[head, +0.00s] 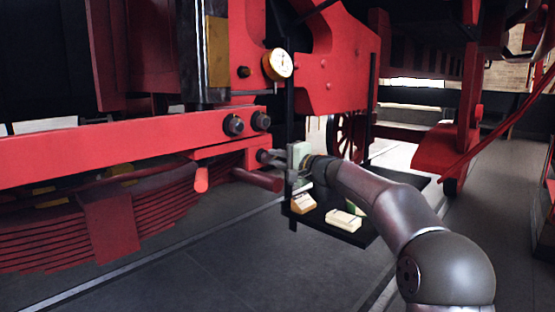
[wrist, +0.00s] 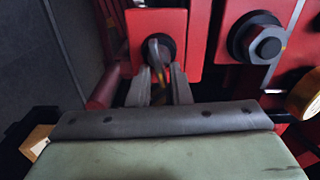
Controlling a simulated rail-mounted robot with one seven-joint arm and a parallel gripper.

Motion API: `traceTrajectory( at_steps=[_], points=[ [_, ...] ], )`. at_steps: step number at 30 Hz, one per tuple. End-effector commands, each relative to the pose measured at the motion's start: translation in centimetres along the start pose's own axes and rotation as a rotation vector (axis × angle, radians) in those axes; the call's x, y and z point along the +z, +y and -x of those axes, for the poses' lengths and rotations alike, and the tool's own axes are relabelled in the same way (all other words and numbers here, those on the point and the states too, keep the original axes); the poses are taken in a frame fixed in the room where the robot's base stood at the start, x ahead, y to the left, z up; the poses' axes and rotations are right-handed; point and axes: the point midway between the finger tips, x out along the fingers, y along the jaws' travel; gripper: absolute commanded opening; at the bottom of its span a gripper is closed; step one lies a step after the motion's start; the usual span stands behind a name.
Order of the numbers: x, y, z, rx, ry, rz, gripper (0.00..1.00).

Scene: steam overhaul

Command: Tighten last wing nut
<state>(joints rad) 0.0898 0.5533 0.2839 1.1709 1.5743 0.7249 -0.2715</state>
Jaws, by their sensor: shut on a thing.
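The wing nut (wrist: 157,50) sits on a dark round stud or washer on the red end block (wrist: 140,25) in the wrist view. My gripper (wrist: 161,72) reaches straight at it, with its two grey fingers closed around its near part. In the head view, my gripper (head: 275,158) is at the right end of the red frame bar, against a small dark fastener (head: 262,156). The fingers and the pale green gripper body hide part of the nut there. How far the nut is screwed on cannot be told.
Large hex bolts (head: 233,125) sit just above on the red bar (head: 100,155). A round gauge (head: 278,64) is higher up. A dark tray (head: 340,229) with small boxes (head: 343,219) hangs below my wrist. The grey floor below left is clear.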

Motion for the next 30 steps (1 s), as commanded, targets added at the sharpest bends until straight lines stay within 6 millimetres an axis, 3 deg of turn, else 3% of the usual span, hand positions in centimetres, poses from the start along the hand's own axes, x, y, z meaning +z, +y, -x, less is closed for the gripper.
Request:
traceTrajectory(
  at_steps=[21, 22, 23, 30],
  points=[
    [0.3, 0.02, -0.16, 0.0, -0.007, 0.0, 0.0],
    [0.3, 0.02, -0.16, 0.0, -0.007, 0.0, 0.21],
    [0.31, 0.02, -0.16, 0.0, -0.007, 0.0, 0.29],
    [0.16, 0.01, -0.08, 0.0, -0.004, 0.0, 0.29]
  ],
)
